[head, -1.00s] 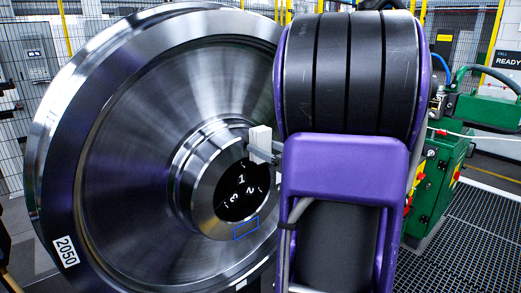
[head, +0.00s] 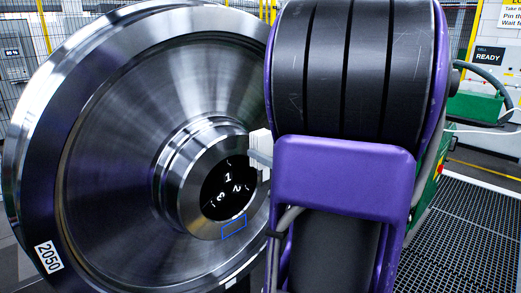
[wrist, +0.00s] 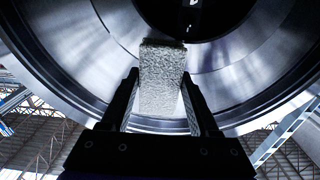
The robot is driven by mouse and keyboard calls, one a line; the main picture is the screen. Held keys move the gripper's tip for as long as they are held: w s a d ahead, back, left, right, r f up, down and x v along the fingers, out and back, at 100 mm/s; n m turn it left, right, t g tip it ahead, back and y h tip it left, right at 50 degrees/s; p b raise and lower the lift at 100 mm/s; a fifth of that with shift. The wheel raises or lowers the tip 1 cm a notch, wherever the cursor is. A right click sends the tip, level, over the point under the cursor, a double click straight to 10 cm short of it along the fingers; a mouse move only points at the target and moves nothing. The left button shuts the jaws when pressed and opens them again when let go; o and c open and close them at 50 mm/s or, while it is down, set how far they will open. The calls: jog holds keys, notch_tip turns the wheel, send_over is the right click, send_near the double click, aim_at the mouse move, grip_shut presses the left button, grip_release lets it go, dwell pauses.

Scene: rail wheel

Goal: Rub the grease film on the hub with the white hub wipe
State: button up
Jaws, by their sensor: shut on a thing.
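The white hub wipe (head: 260,148) is a pale block at the upper right of the hub in the head view. In the wrist view the wipe (wrist: 162,78) is a rough-textured upright block between my gripper's (wrist: 160,90) two dark fingers, which are shut on it. In the head view my arm hides most of the gripper. The hub (head: 182,185) is a shiny steel ring around a dark bore marked 1, 2, 3. A blue outlined patch (head: 234,228) lies at the hub's lower right. I cannot clearly make out the grease film, or whether the wipe touches the hub.
The large steel wheel (head: 110,130) fills the left, with a 2050 label (head: 48,257). My purple and black arm blocks its right side. A green machine (head: 475,108) and a READY sign (head: 489,56) stand behind at right. Floor grating (head: 465,235) is clear.

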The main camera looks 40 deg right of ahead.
jog(key=shift+s, duration=0.1)
jog(key=shift+s+d, duration=0.15)
jog(key=shift+s, duration=1.3)
